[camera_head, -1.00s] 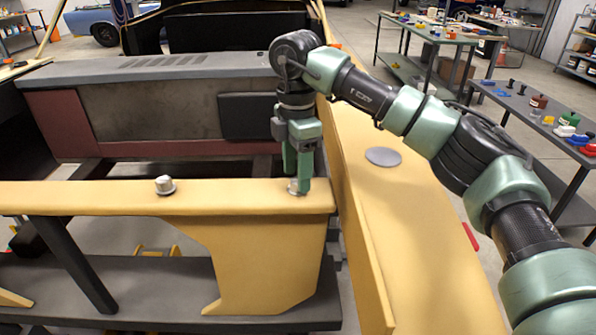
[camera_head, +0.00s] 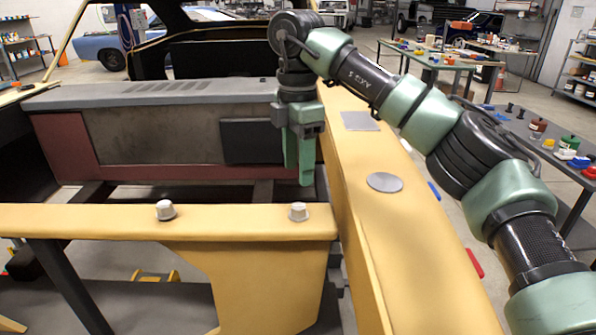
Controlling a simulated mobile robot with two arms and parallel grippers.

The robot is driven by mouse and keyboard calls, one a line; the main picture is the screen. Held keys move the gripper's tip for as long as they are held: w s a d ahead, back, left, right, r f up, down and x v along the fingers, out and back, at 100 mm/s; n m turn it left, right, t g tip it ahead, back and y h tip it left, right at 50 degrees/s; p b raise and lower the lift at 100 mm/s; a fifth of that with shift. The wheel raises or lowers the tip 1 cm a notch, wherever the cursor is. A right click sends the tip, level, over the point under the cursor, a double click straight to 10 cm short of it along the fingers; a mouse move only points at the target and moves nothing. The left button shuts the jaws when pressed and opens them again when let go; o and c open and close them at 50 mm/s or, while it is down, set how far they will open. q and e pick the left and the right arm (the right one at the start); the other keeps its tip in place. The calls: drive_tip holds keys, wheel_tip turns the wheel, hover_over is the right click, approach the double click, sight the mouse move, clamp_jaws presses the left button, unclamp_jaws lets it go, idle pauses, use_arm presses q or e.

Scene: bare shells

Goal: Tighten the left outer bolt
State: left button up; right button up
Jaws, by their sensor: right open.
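Two silver bolts stand upright on the yellow crossbar of the car body. One bolt (camera_head: 165,210) is near the middle of the bar, and the other bolt (camera_head: 298,211) is near its right end. I cannot tell from this view which is the left outer one. My right gripper (camera_head: 298,172) points down with its green fingers open and empty. It is just above and behind the right-end bolt, apart from it. My left gripper is not in view.
The yellow crossbar (camera_head: 90,221) meets a long yellow fender rail (camera_head: 400,260) on the right. A grey panel (camera_head: 170,130) lies behind the bar, with an open gap between them. Work tables with small items (camera_head: 440,60) stand at the back right.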

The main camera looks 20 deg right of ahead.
wheel_tip(320, 180, up, 9)
drive_tip(key=p, duration=0.8)
idle(0.7)
